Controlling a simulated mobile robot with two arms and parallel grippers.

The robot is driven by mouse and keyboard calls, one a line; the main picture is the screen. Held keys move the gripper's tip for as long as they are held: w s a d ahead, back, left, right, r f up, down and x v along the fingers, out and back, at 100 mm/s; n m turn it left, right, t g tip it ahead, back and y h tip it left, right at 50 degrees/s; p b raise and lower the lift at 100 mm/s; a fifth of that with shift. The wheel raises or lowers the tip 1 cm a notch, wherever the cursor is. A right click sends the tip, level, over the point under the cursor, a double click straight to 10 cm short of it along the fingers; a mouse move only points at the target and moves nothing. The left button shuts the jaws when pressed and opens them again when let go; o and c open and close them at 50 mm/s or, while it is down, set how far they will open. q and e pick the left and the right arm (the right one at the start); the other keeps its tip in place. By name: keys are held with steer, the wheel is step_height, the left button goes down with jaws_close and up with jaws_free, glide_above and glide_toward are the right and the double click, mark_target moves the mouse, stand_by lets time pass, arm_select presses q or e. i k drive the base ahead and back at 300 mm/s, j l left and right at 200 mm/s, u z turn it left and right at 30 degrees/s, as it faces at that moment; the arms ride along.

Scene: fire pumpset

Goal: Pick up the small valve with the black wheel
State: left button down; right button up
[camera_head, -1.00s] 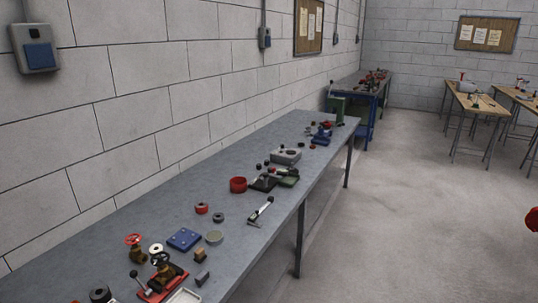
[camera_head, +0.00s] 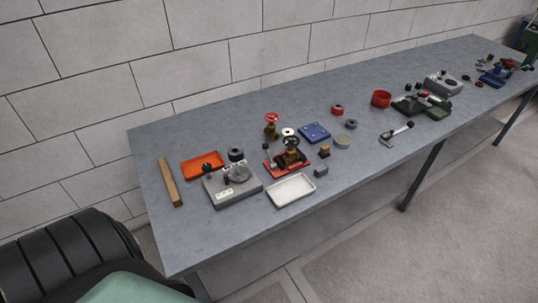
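The small valve with the black wheel (camera_head: 291,148) has a brass body and stands upright at the red-based fixture (camera_head: 273,169) on the grey bench. Whether it is clamped there I cannot tell. A similar brass valve with a red wheel (camera_head: 271,125) stands just behind it to the left. Neither of my grippers shows in the head view.
The grey bench (camera_head: 235,245) runs along the block wall. Near the valve are a white tray (camera_head: 291,191), a blue plate (camera_head: 314,132), a grey device (camera_head: 232,184), an orange tray (camera_head: 202,165) and a wooden bar (camera_head: 170,183). Floor in front is clear.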

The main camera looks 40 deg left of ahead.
mark_target(291, 156)
steer(key=u, duration=0.4)
steer(key=i+l+u, duration=0.1)
steer(key=u, duration=0.7)
steer(key=i+l+u, duration=0.1)
steer(key=u, duration=0.25)
